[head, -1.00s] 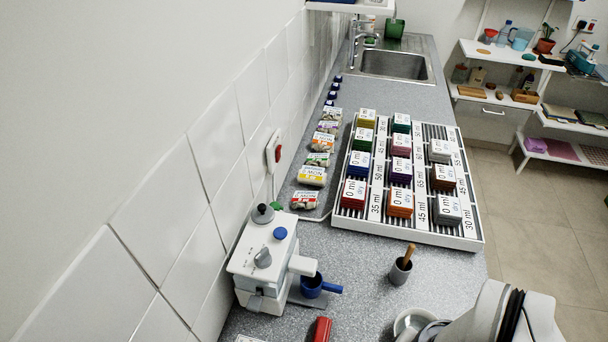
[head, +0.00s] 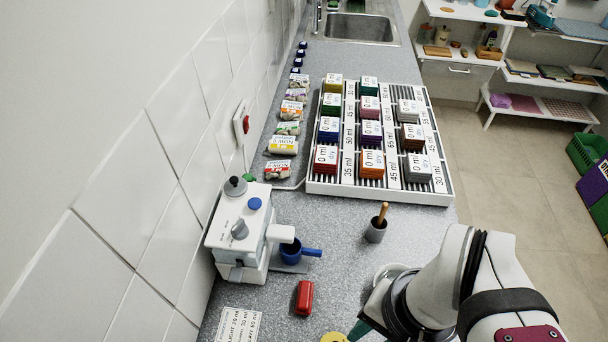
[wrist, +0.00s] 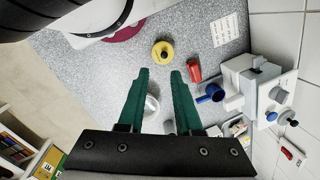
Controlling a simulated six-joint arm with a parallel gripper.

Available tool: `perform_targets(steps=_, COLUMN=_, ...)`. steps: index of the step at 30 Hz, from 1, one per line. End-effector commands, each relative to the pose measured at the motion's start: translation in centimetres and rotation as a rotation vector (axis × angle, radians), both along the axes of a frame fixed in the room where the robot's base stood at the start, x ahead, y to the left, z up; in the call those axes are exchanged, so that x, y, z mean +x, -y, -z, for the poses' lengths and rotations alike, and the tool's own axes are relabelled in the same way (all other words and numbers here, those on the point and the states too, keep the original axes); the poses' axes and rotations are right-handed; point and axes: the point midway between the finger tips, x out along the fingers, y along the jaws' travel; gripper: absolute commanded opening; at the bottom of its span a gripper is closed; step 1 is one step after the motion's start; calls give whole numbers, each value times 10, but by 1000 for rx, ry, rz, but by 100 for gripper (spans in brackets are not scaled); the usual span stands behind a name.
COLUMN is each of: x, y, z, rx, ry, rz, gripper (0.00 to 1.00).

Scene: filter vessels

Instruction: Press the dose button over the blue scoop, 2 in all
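A white dosing machine (head: 240,222) stands by the tiled wall, with a round blue button (head: 254,203), a grey knob (head: 239,230) and a dark grey cap (head: 236,186) on top. The blue scoop (head: 291,250) sits under its spout, handle to the right. In the wrist view the scoop (wrist: 214,92) and blue button (wrist: 272,116) are at the right. My gripper (wrist: 160,74) is open and empty, its two green fingers apart above the counter, away from the machine. In the head view its fingers are mostly hidden by the arm and frame edge.
A red block (head: 304,298) and a printed card (head: 238,325) lie in front of the machine. A yellow disc with a black knob (wrist: 163,52) is beyond my fingertips.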

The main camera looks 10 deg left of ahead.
Motion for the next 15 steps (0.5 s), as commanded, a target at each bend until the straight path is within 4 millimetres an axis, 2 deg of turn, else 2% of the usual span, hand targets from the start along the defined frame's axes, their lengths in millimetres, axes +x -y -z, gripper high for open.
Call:
perform_targets(steps=1, x=0, y=0, z=0, rx=0, ry=0, rz=0, gripper=23)
perform_targets(steps=5, x=0, y=0, z=0, rx=0, ry=0, rz=0, gripper=0)
perform_targets(steps=15, x=0, y=0, z=0, rx=0, ry=0, rz=0, gripper=0)
